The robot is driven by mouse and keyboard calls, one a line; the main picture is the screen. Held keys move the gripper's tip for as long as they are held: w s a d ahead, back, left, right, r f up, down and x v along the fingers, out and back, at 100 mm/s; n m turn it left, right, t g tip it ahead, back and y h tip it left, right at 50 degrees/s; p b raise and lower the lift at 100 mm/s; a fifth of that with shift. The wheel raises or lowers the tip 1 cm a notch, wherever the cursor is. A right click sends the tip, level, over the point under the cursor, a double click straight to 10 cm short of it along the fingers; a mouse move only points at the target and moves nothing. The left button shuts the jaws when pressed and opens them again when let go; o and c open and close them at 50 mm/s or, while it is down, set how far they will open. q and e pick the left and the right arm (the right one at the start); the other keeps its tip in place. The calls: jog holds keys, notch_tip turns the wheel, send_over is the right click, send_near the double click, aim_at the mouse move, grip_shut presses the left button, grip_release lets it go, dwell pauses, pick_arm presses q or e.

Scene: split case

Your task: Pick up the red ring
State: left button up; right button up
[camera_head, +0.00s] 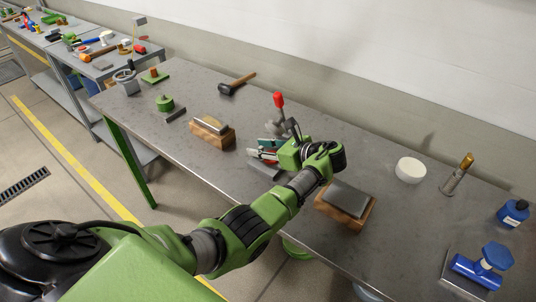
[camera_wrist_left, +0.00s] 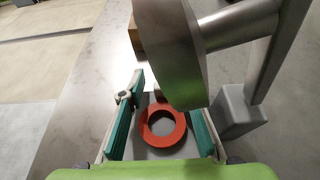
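The red ring (camera_wrist_left: 145,127) lies flat on a grey surface in the left wrist view, its dark hole facing me. It sits between the two teal-padded fingers of my left gripper (camera_wrist_left: 165,112). The fingers are open, with a gap visible on each side of the ring. In the head view my left gripper (camera_head: 262,150) is low over the middle of the bench, beside a clamp with a red handle (camera_head: 278,99). The ring cannot be made out clearly there, hidden by the gripper. My right gripper is not in view.
A large metal part (camera_wrist_left: 172,50) and its bar stand close beyond the fingers in the wrist view.

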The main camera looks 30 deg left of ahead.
pick_arm(q)
jog(key=shift+d, duration=0.1)
grip_shut()
jog(key=shift+r, duration=0.1)
